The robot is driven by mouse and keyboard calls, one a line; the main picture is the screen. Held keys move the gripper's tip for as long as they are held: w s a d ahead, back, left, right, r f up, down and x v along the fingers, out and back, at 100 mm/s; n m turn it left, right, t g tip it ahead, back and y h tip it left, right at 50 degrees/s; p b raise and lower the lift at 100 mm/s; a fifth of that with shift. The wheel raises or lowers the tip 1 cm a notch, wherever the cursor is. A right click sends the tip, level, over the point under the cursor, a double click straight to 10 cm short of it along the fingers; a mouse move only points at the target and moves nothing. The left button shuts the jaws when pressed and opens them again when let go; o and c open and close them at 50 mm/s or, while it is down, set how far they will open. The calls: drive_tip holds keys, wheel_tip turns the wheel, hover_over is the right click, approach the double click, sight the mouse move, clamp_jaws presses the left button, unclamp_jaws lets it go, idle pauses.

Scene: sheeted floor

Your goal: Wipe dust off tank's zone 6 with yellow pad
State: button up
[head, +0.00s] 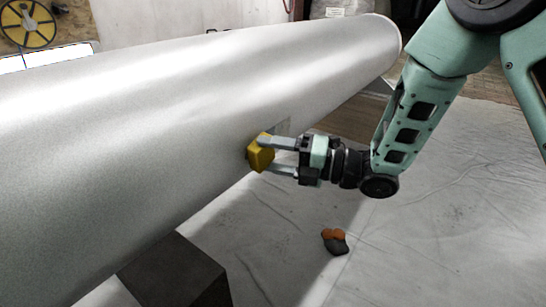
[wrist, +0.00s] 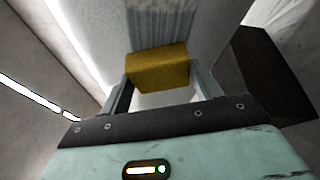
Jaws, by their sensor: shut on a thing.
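A large pale grey tank (head: 130,110) lies on its side across the head view, from the lower left to the upper right. The yellow pad (head: 260,154) is at the tank's lower side, near its curved surface. My gripper (head: 270,156) is shut on the pad, one finger on each side. In the wrist view the yellow pad (wrist: 157,68) sits between the fingers, with the tank's surface (wrist: 200,25) behind it. A darker streaked patch shows on the tank just beyond the pad. I cannot tell a zone number, nor whether the pad touches the tank.
A dark block (head: 175,272) stands under the tank at lower left. An orange and dark grey object (head: 334,241) lies on the sheeted floor (head: 420,240). A yellow reel (head: 27,25) is at upper left. The floor at right is mostly clear.

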drive_tip(key=shift+w+d+b, duration=0.4)
drive_tip(key=shift+w+d, duration=1)
drive_tip(key=shift+w, duration=0.4)
drive_tip(key=shift+w+d+b, duration=0.45)
drive_tip(key=shift+w+d, duration=0.9)
drive_tip(key=shift+w, duration=0.45)
drive_tip(key=shift+w+d+b, duration=0.4)
drive_tip(key=shift+w+d, duration=1)
drive_tip(key=shift+w, duration=0.4)
drive_tip(key=shift+s+a+b, duration=0.45)
drive_tip(key=shift+s+a, duration=1.05)
drive_tip(key=shift+s, duration=0.35)
drive_tip(key=shift+s+a+b, duration=0.45)
drive_tip(key=shift+s+a, duration=1)
drive_tip(key=shift+s, duration=0.45)
drive_tip(key=shift+s+a+b, duration=0.45)
drive_tip(key=shift+s+a, duration=1.05)
drive_tip(key=shift+s, duration=0.35)
drive_tip(key=shift+s+d+f, duration=0.2)
drive_tip(key=shift+s+d, duration=0.7)
drive_tip(key=shift+d, duration=0.3)
drive_tip(key=shift+s+d+f, duration=0.2)
drive_tip(key=shift+s+d, duration=0.65)
drive_tip(key=shift+d, duration=0.35)
drive_tip(key=shift+d, duration=0.1)
